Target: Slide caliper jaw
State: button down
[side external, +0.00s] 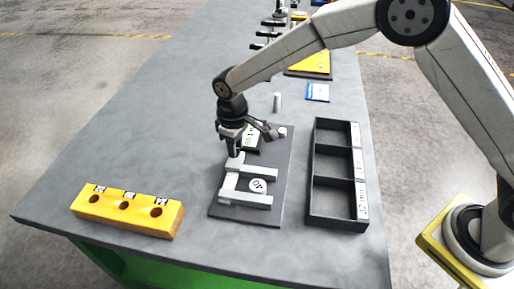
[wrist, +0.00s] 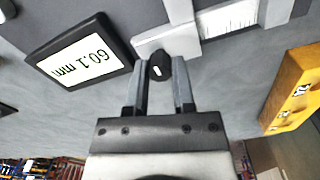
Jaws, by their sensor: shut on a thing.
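The caliper stands on a dark base plate (side external: 272,211). Its light grey beam (side external: 229,183) carries two parallel jaws, the upper jaw (side external: 259,173) and the lower jaw (side external: 245,199). A round pale casting (side external: 258,186) with a dark number on it lies between the jaws; I cannot tell whether either jaw touches it. My gripper (side external: 235,151) is at the upper end of the beam. In the wrist view its fingers (wrist: 157,100) are shut on a small black knob (wrist: 159,67) at the sliding jaw's grey block (wrist: 170,42). The display (wrist: 80,58) reads 60.1 mm.
A black tray (side external: 334,225) with three labelled compartments stands right of the plate. A yellow block (side external: 127,212) with three holes is at the front left. A small pale cylinder (side external: 277,102) stands behind the plate, near a blue card (side external: 317,92).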

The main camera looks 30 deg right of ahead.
jog(key=shift+c, duration=2.2)
grip_release()
jog(key=shift+r, duration=0.1)
jog(key=shift+r, duration=3.85)
jog(key=shift+d, duration=0.1)
jog(key=s+d+m+t, duration=0.1)
jog(key=s+d+m, duration=0.1)
jog(key=s+d, duration=0.4)
jog(key=s+d+f+m, duration=0.1)
jog(key=s+d+m, duration=0.1)
jog(key=s+d, duration=0.5)
jog(key=s+d+f+m+t, duration=0.1)
jog(key=s+d+m, duration=0.1)
jog(key=s+d, duration=0.5)
jog(key=shift+s+d+f+t, duration=0.2)
jog(key=shift+d+t, duration=0.1)
jog(key=shift+d, duration=0.2)
